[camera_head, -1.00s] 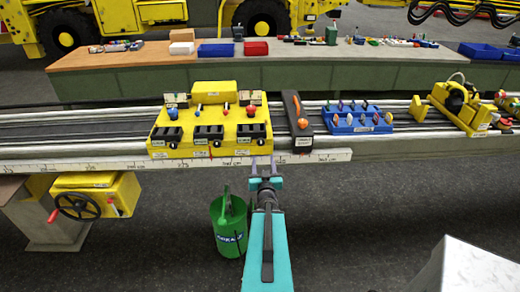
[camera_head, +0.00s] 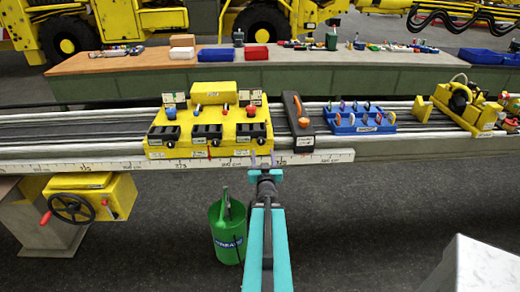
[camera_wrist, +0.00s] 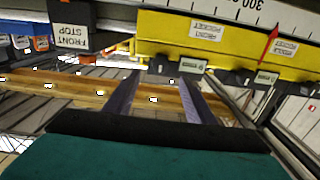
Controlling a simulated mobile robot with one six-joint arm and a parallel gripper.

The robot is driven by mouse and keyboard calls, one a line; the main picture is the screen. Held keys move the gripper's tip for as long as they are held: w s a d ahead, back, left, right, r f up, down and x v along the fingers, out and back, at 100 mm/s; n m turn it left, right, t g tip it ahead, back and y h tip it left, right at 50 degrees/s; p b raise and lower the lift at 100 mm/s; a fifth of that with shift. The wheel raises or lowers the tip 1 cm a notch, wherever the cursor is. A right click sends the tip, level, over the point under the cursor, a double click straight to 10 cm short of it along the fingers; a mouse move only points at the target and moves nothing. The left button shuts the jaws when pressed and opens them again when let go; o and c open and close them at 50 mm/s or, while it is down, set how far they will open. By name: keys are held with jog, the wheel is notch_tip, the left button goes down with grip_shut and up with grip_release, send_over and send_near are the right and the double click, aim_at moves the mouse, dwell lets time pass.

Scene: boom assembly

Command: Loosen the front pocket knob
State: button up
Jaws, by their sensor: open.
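The yellow pocket fixture (camera_head: 218,149) stands on the rail with several dark pocket blocks along its front. Behind the right-hand block (camera_head: 243,131) is an orange-red knob (camera_head: 250,110); whether it is the front pocket knob I cannot read here. In the wrist view, upside down, a "FRONT POCKET" label (camera_wrist: 207,33) shows on the yellow face; no knob shows there. My gripper (camera_head: 263,157) is open and empty, in front of the rail edge near the fixture's lower right corner and apart from the knob. Its two fingers also show in the wrist view (camera_wrist: 158,88).
The dark front stop (camera_head: 298,135) with an orange knob stands right of the fixture. A blue rack (camera_head: 358,128) is further right. A green bucket (camera_head: 228,240) stands below the rail. A yellow box with a handwheel (camera_head: 72,208) is at lower left.

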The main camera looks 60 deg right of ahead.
aim_at(261, 142)
jog(key=shift+b+x, duration=1.35)
jog(key=shift+b, duration=1.65)
jog(key=shift+w+d+f+b, duration=0.2)
jog(key=shift+d+b, duration=0.1)
jog(key=shift+b, duration=0.5)
jog(key=shift+w+d+r+p, duration=0.25)
jog(key=shift+d+p, duration=0.1)
jog(key=shift+p+x, duration=0.5)
jog(key=shift+x, duration=1.75)
